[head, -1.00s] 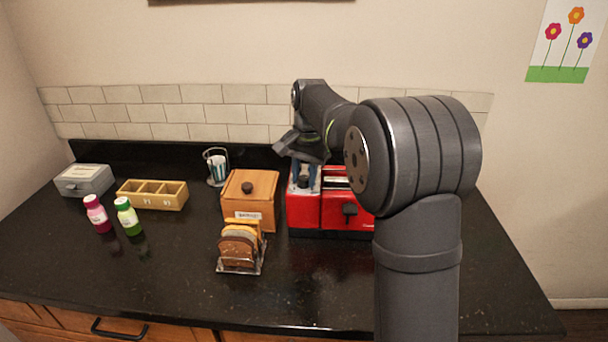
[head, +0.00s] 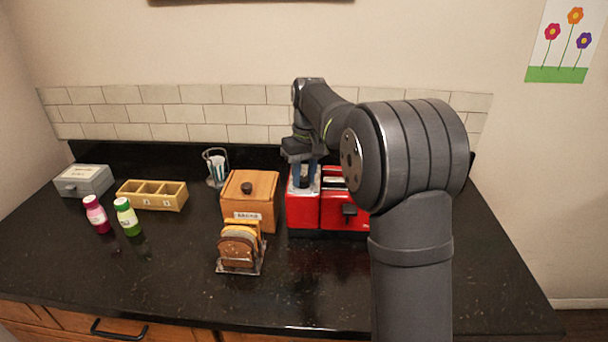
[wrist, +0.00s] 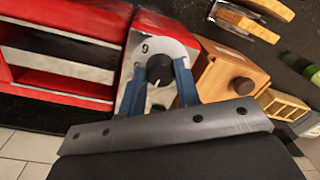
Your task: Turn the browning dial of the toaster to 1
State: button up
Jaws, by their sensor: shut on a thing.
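The red toaster (head: 334,214) stands at the back of the counter, partly behind my arm; it also shows in the wrist view (wrist: 70,22). Its dark round browning dial (wrist: 160,69) sits on a pale end panel. A numeral, a 6 or a 9, shows beside it; the other marks and the pointer cannot be read. My gripper (wrist: 161,77) is shut on the dial, its blue fingers on either side. In the head view my gripper (head: 305,177) reaches down onto the toaster's left part, and the dial is hidden there.
A wooden box with a knob (head: 250,200) stands close left of the toaster. A rack of bread slices (head: 239,250) is in front of that box. A divided wooden tray (head: 153,195), two bottles (head: 127,217) and a grey box (head: 84,181) are farther left. The front counter is clear.

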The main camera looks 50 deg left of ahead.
jog(key=n, duration=0.7)
jog(key=shift+a+h, duration=0.1)
jog(key=shift+h, duration=0.2)
jog(key=n, duration=0.7)
jog(key=shift+n, duration=0.3)
jog(key=n, duration=0.6)
jog(key=shift+t, duration=0.4)
jog(key=n, duration=0.6)
jog(key=shift+s+a, duration=0.1)
jog(key=shift+n, duration=0.3)
jog(key=o, duration=1)
